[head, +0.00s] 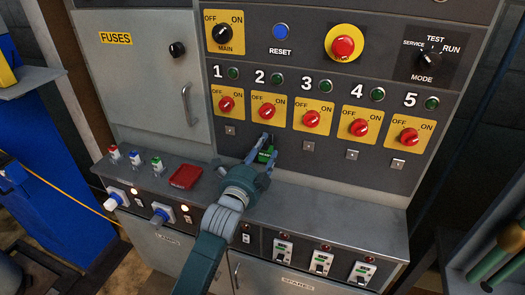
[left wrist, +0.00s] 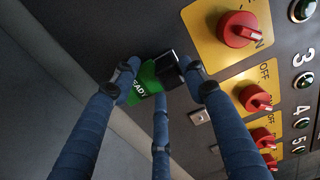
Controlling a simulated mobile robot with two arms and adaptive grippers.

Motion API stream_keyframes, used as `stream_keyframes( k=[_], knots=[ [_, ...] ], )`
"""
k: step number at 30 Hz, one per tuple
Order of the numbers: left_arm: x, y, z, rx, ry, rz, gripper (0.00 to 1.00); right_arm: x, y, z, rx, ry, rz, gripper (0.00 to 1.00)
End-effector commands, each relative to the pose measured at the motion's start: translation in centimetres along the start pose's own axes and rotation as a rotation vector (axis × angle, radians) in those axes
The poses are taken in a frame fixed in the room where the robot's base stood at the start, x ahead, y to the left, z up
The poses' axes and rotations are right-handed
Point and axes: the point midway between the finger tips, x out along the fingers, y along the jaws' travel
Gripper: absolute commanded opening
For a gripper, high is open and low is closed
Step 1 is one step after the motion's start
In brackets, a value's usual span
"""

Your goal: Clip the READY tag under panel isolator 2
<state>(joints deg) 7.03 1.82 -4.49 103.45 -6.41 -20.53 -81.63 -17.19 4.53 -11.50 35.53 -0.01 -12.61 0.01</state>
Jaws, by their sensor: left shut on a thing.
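The green READY tag (head: 266,154) is held at the panel just below isolator 2 (head: 268,111), a red knob on a yellow plate. My left gripper (head: 262,150) is shut on this tag. In the left wrist view, the tag (left wrist: 146,82) lies between the blue fingers, with a black block (left wrist: 168,66) at its upper end. The block is close to the dark panel, below the nearest red knob (left wrist: 238,30). I cannot tell whether it touches the panel. The spot under isolator 2 is hidden by my gripper. My right gripper is not in view.
Small light square plates sit under isolator 1 (head: 230,130), isolator 3 (head: 307,145) and the other isolators to the right. A grey ledge (head: 325,211) runs below the panel. On its left lie a red tag (head: 186,176) and several small coloured-top pieces (head: 134,158).

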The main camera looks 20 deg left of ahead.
Motion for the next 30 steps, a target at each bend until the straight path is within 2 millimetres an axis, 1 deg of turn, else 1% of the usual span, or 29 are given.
stream_keyframes(
  k=[6, 19, 30],
  knots=[
    [-0.01, -0.05, 0.00, 0.001, 0.000, 0.001, 0.02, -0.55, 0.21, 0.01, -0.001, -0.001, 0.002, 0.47],
    [0.08, 0.00, 0.00, 0.000, 0.000, 0.000, 0.02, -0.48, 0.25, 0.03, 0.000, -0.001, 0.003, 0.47],
    [0.80, 0.02, -0.01, 0.000, 0.001, 0.000, 0.02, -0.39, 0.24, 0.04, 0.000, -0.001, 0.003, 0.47]
  ],
)
